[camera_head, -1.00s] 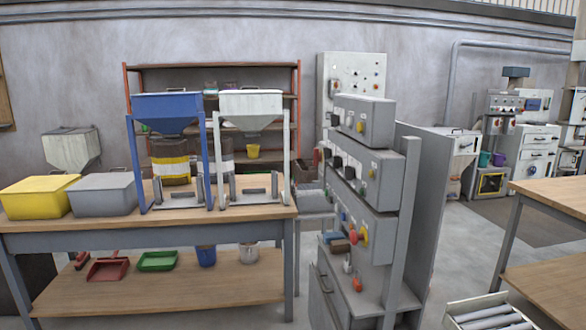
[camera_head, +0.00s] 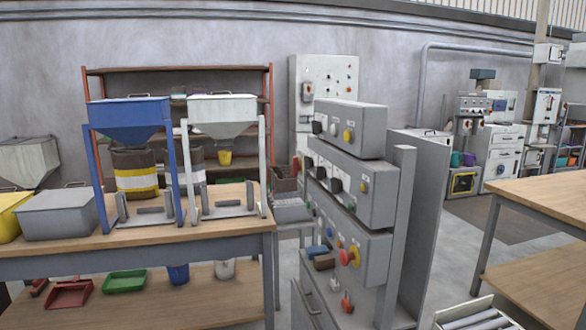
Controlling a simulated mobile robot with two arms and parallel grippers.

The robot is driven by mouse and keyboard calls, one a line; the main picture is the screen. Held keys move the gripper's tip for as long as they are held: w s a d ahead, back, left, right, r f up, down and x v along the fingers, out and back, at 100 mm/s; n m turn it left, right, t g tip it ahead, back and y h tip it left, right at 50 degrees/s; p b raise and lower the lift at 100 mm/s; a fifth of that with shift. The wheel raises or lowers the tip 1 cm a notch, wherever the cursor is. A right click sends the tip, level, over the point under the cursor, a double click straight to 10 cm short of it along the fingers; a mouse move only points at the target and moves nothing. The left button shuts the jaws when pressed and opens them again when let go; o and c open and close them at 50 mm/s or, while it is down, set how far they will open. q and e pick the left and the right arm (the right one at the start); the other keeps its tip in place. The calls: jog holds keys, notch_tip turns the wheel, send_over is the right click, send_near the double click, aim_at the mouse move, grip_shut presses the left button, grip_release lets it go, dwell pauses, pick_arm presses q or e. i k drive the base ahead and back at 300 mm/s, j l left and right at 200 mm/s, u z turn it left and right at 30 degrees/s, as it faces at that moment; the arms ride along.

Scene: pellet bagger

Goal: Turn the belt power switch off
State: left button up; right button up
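A grey control console (camera_head: 375,258) with stepped panels stands at the centre. Its upper box (camera_head: 352,118) carries a black knob (camera_head: 317,127) and a yellow knob (camera_head: 348,135). The middle box carries black switch knobs (camera_head: 336,185) and a small yellow one. The lower box has a red and yellow knob (camera_head: 350,257) and coloured buttons. I cannot tell which control is the belt power switch, nor read any label. A white wall cabinet (camera_head: 324,88) behind also has switches and knobs. Neither of my grippers shows in the view.
A wooden workbench (camera_head: 150,236) at left holds a blue hopper (camera_head: 128,118), a white hopper (camera_head: 222,110) and bins. Another wooden table (camera_head: 545,198) stands at right. A roller conveyor (camera_head: 475,316) lies at the bottom right. Open floor shows between the console and the right table.

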aim_at(295, 164)
jog(key=i+j+z, duration=0.2)
jog(key=i+j, duration=0.45)
jog(key=i+j+z, duration=0.15)
jog(key=i+j, duration=0.45)
jog(key=j, duration=0.15)
